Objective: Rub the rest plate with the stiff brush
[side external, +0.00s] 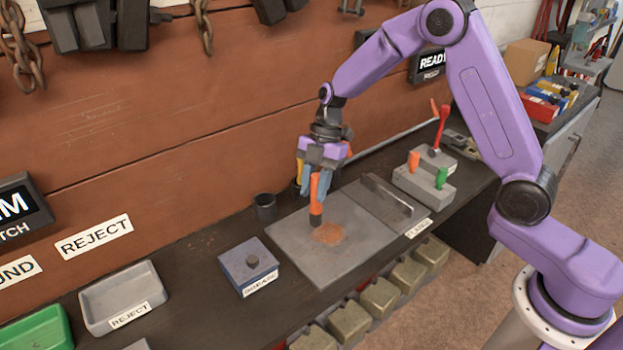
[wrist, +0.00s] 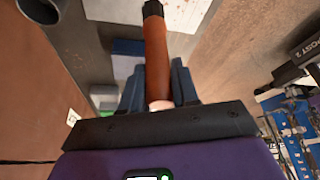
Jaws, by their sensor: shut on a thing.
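My gripper (side external: 317,180) is shut on the orange handle of a brush (side external: 316,208), which hangs upright with its dark head down. In the wrist view the orange handle (wrist: 155,60) stands between my gripper's blue fingers (wrist: 158,88). The grey rest plate (side external: 285,250) lies flat on the bench below, with a rusty brown patch (side external: 329,236) near its middle. The brush head is at the patch's upper left edge; I cannot tell whether it touches the plate. The bristles are too small to make out.
A blue pad box (side external: 245,268) and dark cup (side external: 264,206) stand left of the plate. A grey tray (side external: 125,295) is farther left. Right are a raised-edge plate (side external: 375,205) and grey blocks (side external: 425,188) holding orange, green and red-handled tools. The wall rises behind.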

